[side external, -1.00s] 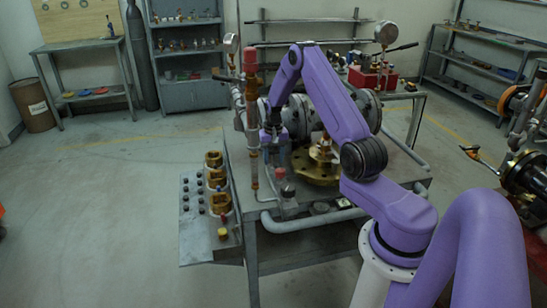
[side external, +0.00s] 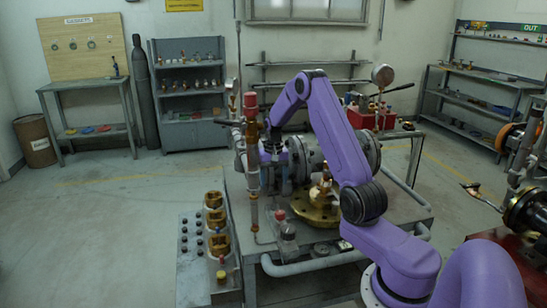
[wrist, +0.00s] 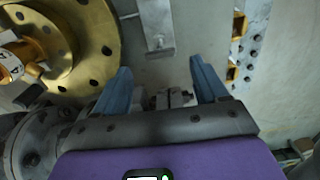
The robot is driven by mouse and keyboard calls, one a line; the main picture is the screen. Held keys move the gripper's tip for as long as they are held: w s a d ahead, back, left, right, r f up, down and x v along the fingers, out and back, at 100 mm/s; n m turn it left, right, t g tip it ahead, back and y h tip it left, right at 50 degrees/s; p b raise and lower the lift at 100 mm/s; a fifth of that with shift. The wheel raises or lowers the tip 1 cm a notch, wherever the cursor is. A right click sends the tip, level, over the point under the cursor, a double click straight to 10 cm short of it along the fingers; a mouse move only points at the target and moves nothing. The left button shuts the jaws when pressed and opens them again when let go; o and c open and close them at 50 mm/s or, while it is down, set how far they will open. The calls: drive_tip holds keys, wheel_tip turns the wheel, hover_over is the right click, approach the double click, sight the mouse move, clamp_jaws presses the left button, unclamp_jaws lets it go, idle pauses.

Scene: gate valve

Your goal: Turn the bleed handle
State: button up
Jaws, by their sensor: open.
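My gripper (side external: 278,180) is at the left end of the flanged grey valve body (side external: 307,155), beside the vertical pipe with a red top (side external: 250,108). In the wrist view my gripper (wrist: 160,80) has its two blue fingers wide apart. A small grey and reddish fitting (wrist: 172,98) shows low between the fingers, partly hidden by the gripper body. I cannot tell whether it is the bleed handle. The fingers are not visibly closed on anything.
A brass flange (side external: 314,207) lies on the bench (side external: 350,238); it also shows in the wrist view (wrist: 88,40). Small red-capped fittings (side external: 284,222) stand at the bench's front. A side panel (side external: 192,275) with brass blocks is at left. Open floor lies farther left.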

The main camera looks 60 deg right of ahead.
sight(274, 193)
wheel_tip(274, 193, up, 9)
idle(0.3)
drive_tip(key=shift+r, duration=0.1)
